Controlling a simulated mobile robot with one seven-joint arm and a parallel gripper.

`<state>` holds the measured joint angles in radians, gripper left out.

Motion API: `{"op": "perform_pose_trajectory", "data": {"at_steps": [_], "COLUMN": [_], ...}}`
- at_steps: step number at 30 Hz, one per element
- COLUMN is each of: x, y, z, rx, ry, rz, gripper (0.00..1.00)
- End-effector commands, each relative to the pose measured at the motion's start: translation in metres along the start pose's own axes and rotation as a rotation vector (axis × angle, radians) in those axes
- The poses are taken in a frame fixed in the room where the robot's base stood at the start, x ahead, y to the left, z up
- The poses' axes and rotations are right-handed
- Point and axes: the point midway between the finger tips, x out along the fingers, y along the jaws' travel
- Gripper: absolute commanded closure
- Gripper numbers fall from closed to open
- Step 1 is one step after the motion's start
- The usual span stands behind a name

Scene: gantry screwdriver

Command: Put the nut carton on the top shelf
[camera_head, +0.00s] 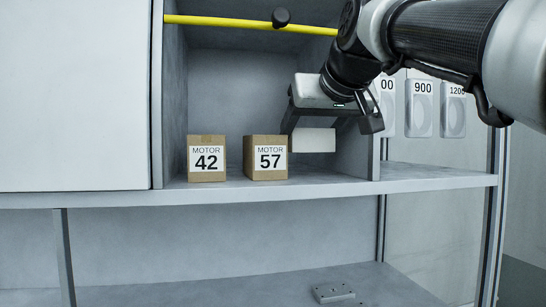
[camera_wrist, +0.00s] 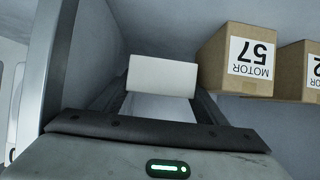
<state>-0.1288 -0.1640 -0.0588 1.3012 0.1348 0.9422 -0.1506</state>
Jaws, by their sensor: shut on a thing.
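A plain white carton (camera_head: 313,141) is held between the fingers of my gripper (camera_head: 330,126), which is shut on it. No label shows on its visible faces, so I cannot read whether it is the nut carton. It is inside the open compartment of the upper shelf (camera_head: 335,187), just right of the MOTOR 57 box. In the wrist view the white carton (camera_wrist: 161,76) sits between the finger ends.
Two brown boxes, MOTOR 42 (camera_head: 206,160) and MOTOR 57 (camera_head: 265,158), stand on the shelf. A yellow bar (camera_head: 225,22) crosses the compartment's top front. A grey side wall (camera_head: 374,155) bounds it on the right. A flat grey piece (camera_head: 333,293) lies on the lower shelf.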

Motion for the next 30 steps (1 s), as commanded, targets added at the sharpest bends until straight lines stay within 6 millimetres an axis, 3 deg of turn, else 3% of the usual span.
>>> {"op": "perform_pose_trajectory", "data": {"at_steps": [8,23,24,30], "x": [0.015,0.024,0.024,0.024], "y": [-0.001,0.000,0.000,0.000], "z": [0.029,0.037,0.036,0.036], "rx": [-0.001,-0.001,0.000,0.000], "ry": [0.000,0.002,-0.001,-0.001], "rz": [-0.001,0.000,-0.001,-0.001], "gripper": [0.70,0.70,0.27,0.26]}}
